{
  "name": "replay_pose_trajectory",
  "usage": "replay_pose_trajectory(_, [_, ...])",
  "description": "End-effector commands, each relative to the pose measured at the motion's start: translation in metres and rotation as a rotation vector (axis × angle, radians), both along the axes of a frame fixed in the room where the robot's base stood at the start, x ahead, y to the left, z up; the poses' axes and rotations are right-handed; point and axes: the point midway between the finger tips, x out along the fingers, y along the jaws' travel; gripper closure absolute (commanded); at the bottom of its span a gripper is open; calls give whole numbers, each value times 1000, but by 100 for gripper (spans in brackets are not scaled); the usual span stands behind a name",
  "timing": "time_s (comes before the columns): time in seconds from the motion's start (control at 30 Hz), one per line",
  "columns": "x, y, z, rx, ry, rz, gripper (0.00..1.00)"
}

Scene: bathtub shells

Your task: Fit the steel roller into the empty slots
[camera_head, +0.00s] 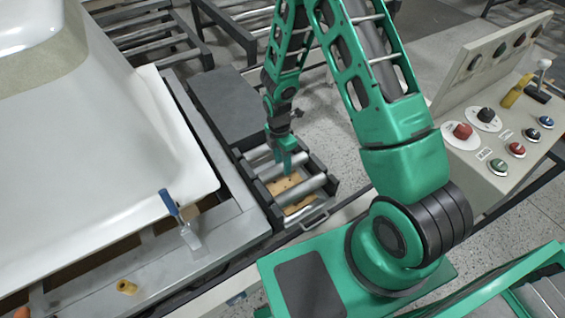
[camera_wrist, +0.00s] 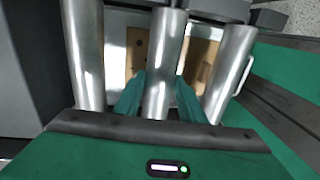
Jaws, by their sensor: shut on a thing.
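The steel roller (camera_wrist: 162,60) is between my gripper's two green fingers in the wrist view, crossing the jaws lengthwise. My gripper (camera_wrist: 160,98) is shut on it. In the head view my gripper (camera_head: 287,168) points down into a small dark roller frame (camera_head: 327,172). Other steel rollers lie on either side of the held one, a left one (camera_wrist: 86,50) and a right one (camera_wrist: 230,70) in the wrist view. The held roller looks roughly in line with them. The slots and the roller's ends are too hidden to tell whether it is seated.
Brown board (camera_head: 284,187) shows below the rollers. A white tub shell (camera_head: 130,130) on a grey bench stands left, with a blue-handled scraper (camera_head: 180,217) on the bench edge. A dark block (camera_head: 226,103) adjoins the frame behind. A control panel (camera_head: 490,130) stands right.

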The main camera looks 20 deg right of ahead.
Motion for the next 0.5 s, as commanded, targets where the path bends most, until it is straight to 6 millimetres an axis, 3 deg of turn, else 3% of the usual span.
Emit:
replay_pose_trajectory(0.07, [0,0,-2,0,1,0,99])
replay_pose_trajectory(0.1, [0,0,-2,0,0,0,54])
replay_pose_trajectory(0.13, [0,0,-2,0,0,0,47])
replay_pose_trajectory(0.5, [0,0,1,0,-1,0,45])
